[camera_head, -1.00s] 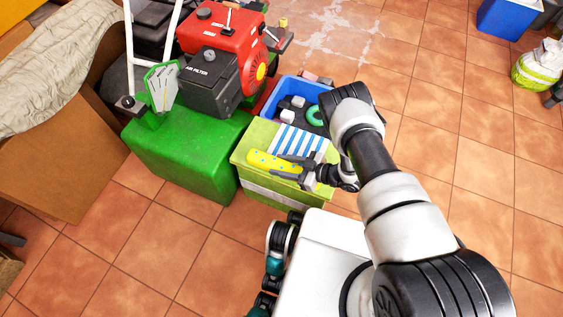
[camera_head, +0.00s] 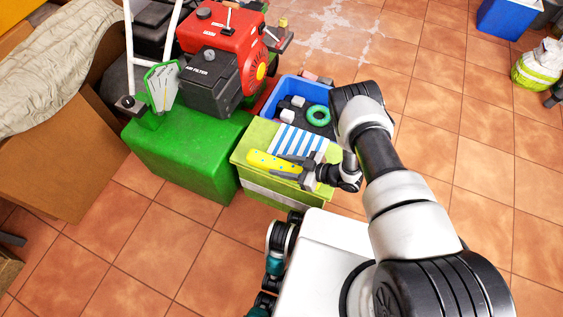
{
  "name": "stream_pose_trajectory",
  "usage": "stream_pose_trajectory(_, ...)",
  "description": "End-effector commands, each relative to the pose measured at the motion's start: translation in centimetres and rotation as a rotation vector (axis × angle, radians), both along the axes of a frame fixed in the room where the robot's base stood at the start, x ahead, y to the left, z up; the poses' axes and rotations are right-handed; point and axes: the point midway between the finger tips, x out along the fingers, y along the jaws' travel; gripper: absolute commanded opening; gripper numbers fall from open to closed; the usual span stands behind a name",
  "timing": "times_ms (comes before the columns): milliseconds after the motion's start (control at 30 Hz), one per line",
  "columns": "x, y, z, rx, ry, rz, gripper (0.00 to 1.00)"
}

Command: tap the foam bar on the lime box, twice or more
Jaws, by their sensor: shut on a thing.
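The lime box (camera_head: 258,135) stands on the tiled floor in the middle of the head view, with a blue-and-white striped cloth (camera_head: 298,142) on its top. The foam bar (camera_head: 265,160) is yellow with small pale spots and lies level over the front part of the box top. My gripper (camera_head: 290,168) comes in from the right and is shut on the right part of the foam bar, hiding that end. I cannot tell whether the bar touches the lid or is just above it.
A blue tray (camera_head: 284,84) holding a green ring (camera_head: 318,115) and pale blocks is behind the box. A green block (camera_head: 185,158) and a red engine (camera_head: 215,35) are on the left.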

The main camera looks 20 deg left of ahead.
Motion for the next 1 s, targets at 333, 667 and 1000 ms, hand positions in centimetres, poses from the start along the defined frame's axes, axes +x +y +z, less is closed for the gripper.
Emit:
stream_pose_trajectory(333,0.0,-0.1,0.0,-0.009,0.003,0.0,0.18)
stream_pose_trajectory(667,0.0,0.0,0.0,-0.008,0.002,0.001,0.62)
stream_pose_trajectory(1000,-0.1,-2.7,1.3,-0.009,0.002,-0.004,0.62)
